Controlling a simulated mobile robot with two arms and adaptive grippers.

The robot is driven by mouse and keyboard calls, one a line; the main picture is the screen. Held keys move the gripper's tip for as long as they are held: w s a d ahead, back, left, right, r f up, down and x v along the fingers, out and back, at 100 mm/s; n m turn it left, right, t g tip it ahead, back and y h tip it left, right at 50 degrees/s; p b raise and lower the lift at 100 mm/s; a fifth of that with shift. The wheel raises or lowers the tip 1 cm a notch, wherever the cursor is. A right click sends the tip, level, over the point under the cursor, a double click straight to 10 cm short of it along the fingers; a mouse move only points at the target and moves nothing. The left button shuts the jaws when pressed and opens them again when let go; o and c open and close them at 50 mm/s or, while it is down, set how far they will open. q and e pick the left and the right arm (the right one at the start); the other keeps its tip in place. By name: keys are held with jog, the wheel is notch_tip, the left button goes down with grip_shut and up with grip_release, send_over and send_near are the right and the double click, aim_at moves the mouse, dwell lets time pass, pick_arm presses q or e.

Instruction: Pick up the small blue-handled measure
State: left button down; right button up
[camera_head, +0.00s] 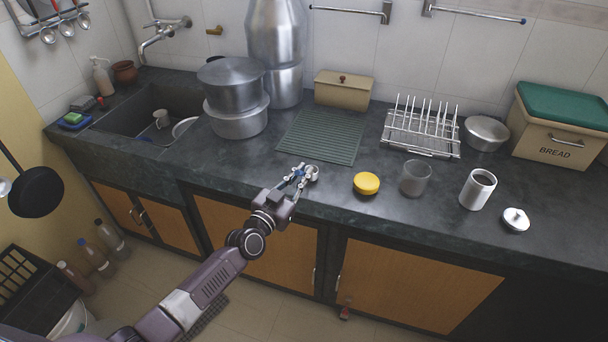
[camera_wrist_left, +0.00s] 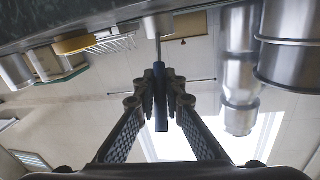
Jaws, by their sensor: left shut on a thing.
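The small measure (camera_head: 313,173) is a little steel cup with a blue handle, near the counter's front edge in the head view. My left gripper (camera_head: 297,178) reaches over the counter edge and is shut on the handle. In the left wrist view, which is upside down, the blue handle (camera_wrist_left: 160,100) stands between the two fingertips (camera_wrist_left: 160,90), with the steel cup (camera_wrist_left: 158,25) beyond them. I cannot tell whether the cup touches the counter or hangs just above it. My right gripper is not in view.
A green ribbed mat (camera_head: 322,136) lies behind. Stacked pots (camera_head: 237,120) stand at the back left. The counter around the measure is clear.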

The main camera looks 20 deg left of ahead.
pick_arm(q)
notch_tip(320, 180, up, 10)
jog(key=p, duration=0.4)
jog(key=shift+r, duration=0.15)
notch_tip(320, 180, up, 9)
jog(key=shift+r+p, duration=0.15)
jog(key=shift+p, duration=0.3)
dwell(0.5)
